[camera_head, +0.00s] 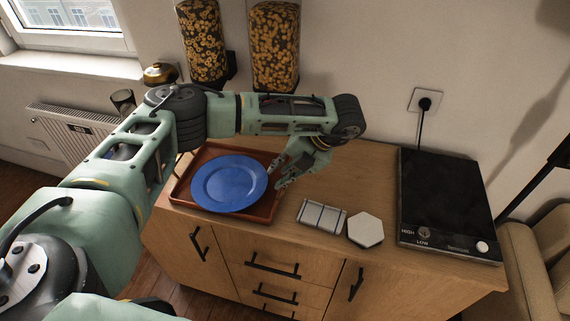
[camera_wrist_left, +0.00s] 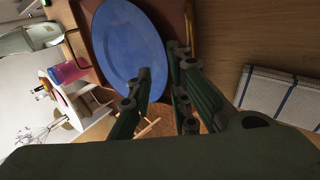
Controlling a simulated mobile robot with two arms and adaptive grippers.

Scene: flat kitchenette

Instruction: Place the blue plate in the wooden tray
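The blue plate (camera_head: 229,183) lies within the wooden tray (camera_head: 182,191) on the counter, and its front edge appears close to the tray's front rim. In the left wrist view the plate (camera_wrist_left: 125,45) fills the upper middle, with the reddish-brown tray (camera_wrist_left: 177,14) behind it. My left gripper (camera_head: 277,177) is at the plate's right edge, over the right side of the tray. Its fingers (camera_wrist_left: 160,62) are apart, near the plate's edge, with no clear grip on it. My right gripper is not in view.
A black hotplate (camera_head: 445,203) stands at the counter's right end. Two dispensers (camera_head: 203,40) hang on the wall behind. Bare counter (camera_head: 365,180) lies between tray and hotplate.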

